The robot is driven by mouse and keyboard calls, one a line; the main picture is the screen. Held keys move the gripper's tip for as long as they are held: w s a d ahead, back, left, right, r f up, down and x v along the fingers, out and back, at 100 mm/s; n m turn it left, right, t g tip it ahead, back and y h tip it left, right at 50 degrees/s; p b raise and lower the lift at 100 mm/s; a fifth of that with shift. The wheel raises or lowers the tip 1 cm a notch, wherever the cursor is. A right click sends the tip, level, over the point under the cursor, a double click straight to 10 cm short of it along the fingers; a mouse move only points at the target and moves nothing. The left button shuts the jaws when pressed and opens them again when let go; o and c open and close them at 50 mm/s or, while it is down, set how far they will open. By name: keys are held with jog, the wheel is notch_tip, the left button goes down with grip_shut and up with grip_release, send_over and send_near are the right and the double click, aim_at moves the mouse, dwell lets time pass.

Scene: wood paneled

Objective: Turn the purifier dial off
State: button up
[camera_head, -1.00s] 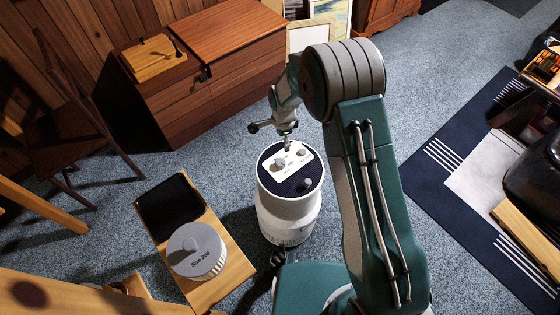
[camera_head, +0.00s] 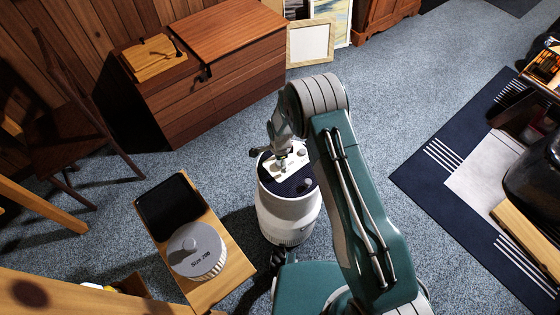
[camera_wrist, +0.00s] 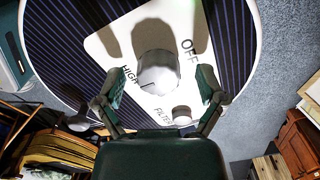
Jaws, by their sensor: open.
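The purifier (camera_head: 285,215) is a white cylinder standing on the carpet, with a dark slotted top and a white control panel (camera_wrist: 112,45). In the wrist view, the pale round dial (camera_wrist: 158,72) sits on this panel between the words HIGH and OFF. A dark mark on the dial is on the side nearer HIGH. A smaller knob (camera_wrist: 182,114) sits beside the word FILTER. My gripper (camera_wrist: 160,87) is open, with one fingertip on each side of the dial and gaps showing. In the head view my gripper (camera_head: 282,160) is low over the panel and hides part of it.
A small wooden stand (camera_head: 232,268) with a black tray (camera_head: 170,207) and a grey round-lidded container (camera_head: 196,250) is left of the purifier. A wooden cabinet (camera_head: 225,85) is behind. Open carpet lies to the right, before a dark blue rug (camera_head: 430,165).

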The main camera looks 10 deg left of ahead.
jog(key=c, duration=1.1)
